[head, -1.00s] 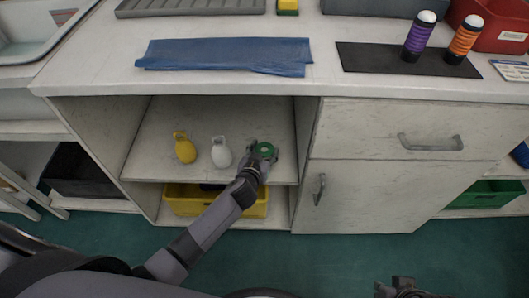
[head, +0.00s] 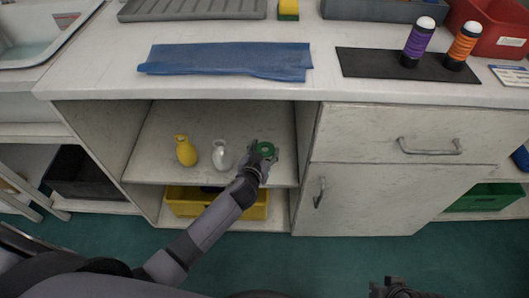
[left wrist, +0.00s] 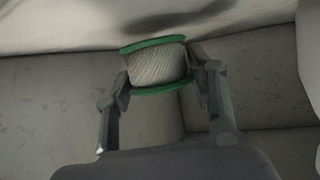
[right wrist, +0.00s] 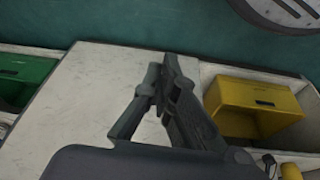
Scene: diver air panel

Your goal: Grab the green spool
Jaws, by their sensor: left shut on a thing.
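The green spool (head: 265,149) is in the open shelf compartment of the cabinet, at the right of the upper shelf. In the left wrist view the spool (left wrist: 158,65) has green flanges and pale line wound between them. My left gripper (head: 257,158) is shut on it, with one finger on each side of the wound part. I cannot tell whether the spool touches the shelf.
A yellow bottle (head: 185,151) and a white bottle (head: 221,155) stand left of the spool on the shelf (head: 155,165). A yellow bin (head: 190,201) sits below.

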